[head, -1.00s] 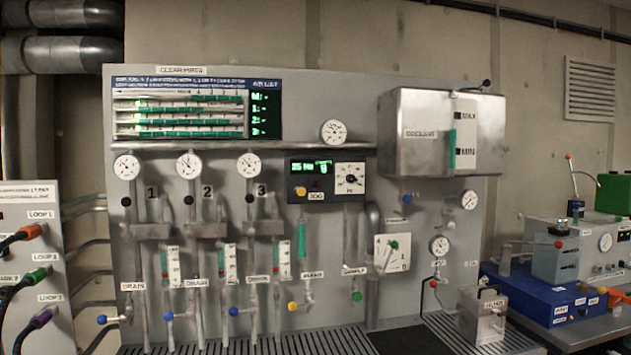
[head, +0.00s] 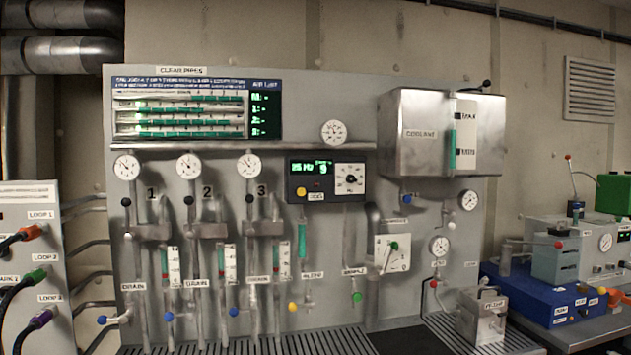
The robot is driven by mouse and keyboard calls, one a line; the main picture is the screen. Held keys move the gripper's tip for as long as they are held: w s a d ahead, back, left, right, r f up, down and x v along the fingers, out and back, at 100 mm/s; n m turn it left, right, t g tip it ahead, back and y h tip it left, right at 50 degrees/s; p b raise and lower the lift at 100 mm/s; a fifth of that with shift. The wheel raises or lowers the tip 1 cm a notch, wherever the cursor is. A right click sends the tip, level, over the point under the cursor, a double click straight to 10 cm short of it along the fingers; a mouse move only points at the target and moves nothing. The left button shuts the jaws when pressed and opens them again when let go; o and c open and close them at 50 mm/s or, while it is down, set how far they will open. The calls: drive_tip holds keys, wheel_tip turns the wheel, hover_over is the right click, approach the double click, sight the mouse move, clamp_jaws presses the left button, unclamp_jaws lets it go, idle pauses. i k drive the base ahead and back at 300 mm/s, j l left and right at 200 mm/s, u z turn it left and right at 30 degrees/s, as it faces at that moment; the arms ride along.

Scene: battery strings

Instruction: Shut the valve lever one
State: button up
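The column marked 1 (head: 151,193) is at the left of the grey panel, below a round gauge (head: 127,166). A lever with a black knob (head: 126,202) is on this column. Its exact angle is too small to read. Similar black knobs show on column 2 (head: 188,201) and column 3 (head: 249,199). A small pale knob (head: 128,236) shows below the black knob of column 1. My gripper is not in view.
Blue-knobbed drain levers (head: 101,320) sit low on the columns. A steel coolant tank (head: 415,130) juts out at upper right. A loop box (head: 35,265) with plugs stands at left. A blue case (head: 540,295) lies on the right bench. A grating (head: 310,342) runs along the front.

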sight(125, 202)
drive_tip(key=u, duration=1.15)
